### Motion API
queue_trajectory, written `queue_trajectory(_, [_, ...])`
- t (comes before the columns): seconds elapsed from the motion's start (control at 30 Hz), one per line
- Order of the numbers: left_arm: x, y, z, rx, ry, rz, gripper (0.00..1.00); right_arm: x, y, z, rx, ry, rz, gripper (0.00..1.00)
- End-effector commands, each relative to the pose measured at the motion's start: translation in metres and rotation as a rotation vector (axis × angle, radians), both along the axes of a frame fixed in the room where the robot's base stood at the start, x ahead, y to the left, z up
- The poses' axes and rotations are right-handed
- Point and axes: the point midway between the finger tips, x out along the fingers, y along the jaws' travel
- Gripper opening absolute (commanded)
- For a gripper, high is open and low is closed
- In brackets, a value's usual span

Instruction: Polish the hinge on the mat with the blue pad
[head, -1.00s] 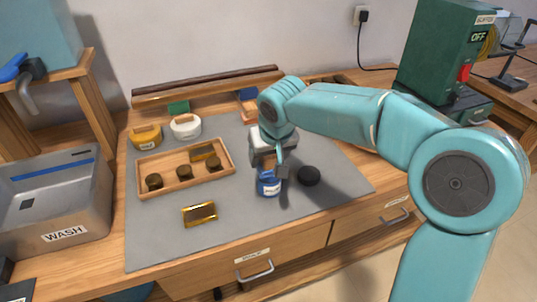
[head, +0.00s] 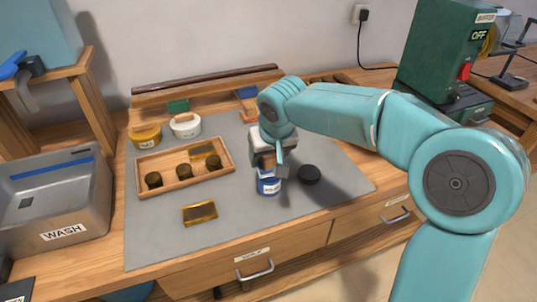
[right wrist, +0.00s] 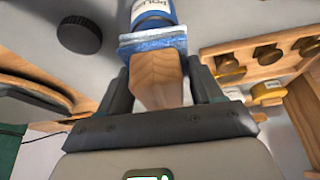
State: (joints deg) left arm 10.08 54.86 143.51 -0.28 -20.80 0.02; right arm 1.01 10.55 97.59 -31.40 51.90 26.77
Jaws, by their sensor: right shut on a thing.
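The hinge (head: 200,212) is a brass-coloured plate with a darker middle, lying flat on the grey mat (head: 160,240) near its front. My right gripper (head: 272,170) is shut on the wooden handle of the blue pad. The right wrist view shows the pad (right wrist: 153,41) with its wooden grip (right wrist: 155,78) between the fingers. The pad is at the top of a blue and white polish jar (head: 269,186); I cannot tell how firmly it touches. The jar also shows in the right wrist view (right wrist: 152,10). My left gripper is not in view.
A black round lid (head: 309,174) lies right of the jar. A wooden tray (head: 150,190) with several dark knobs and another brass piece is behind the hinge. Yellow (head: 146,137) and white (head: 186,126) tubs stand behind it. A grey wash basin (head: 60,200) is left.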

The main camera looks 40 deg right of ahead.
Motion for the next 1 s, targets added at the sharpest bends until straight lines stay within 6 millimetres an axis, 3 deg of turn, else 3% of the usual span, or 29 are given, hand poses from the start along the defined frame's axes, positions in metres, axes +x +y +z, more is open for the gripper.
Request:
queue_trajectory(0.43, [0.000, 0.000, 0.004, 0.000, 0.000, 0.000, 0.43, -0.001, 0.000, 0.003, 0.000, 0.005, 0.001, 0.41])
queue_trajectory(1.0, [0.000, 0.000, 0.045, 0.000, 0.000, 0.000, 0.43, 0.000, 0.000, 0.054, 0.000, 0.001, 0.000, 0.41])
